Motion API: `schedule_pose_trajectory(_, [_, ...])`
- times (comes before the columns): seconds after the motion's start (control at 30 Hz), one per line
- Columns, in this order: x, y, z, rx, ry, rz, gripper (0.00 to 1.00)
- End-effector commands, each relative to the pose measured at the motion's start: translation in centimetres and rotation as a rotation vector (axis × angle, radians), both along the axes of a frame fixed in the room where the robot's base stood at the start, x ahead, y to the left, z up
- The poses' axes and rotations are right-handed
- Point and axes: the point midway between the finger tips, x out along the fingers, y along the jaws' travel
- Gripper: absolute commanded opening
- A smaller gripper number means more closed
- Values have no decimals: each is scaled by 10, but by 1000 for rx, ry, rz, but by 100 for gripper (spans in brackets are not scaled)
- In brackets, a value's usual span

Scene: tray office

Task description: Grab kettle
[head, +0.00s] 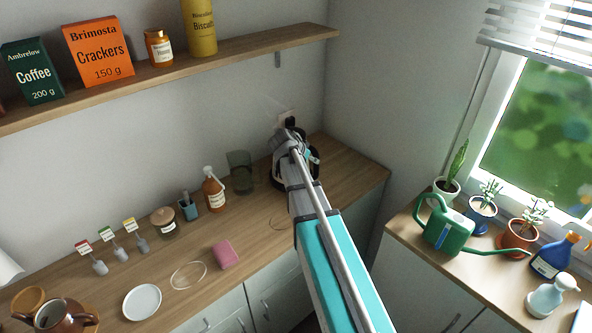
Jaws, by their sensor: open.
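A dark, rounded object that looks like the kettle (314,163) stands on the wooden counter in the far corner, in the head view. My arm covers most of it, so only its edges show. My gripper (290,140) is at the far end of the arm, right at the kettle in the picture. The gripper is open. The fingers are small and partly hidden, and I cannot tell whether they touch the kettle or are around its handle.
A green glass (239,172) and an orange pump bottle (213,190) stand just left of the kettle. A shelf (230,47) runs above the counter. A green watering can (443,226) and potted plants stand on the right counter. The counter right of the kettle is clear.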

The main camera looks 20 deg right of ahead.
Motion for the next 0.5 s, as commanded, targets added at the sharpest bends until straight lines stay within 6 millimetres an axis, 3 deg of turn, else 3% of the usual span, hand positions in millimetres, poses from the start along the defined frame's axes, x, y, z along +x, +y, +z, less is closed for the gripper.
schedule_pose_trajectory(0.13, [5, -7, -10, 0, 0, 0, 74])
schedule_pose_trajectory(0.5, [6, -9, -11, 0, -1, 1, 74])
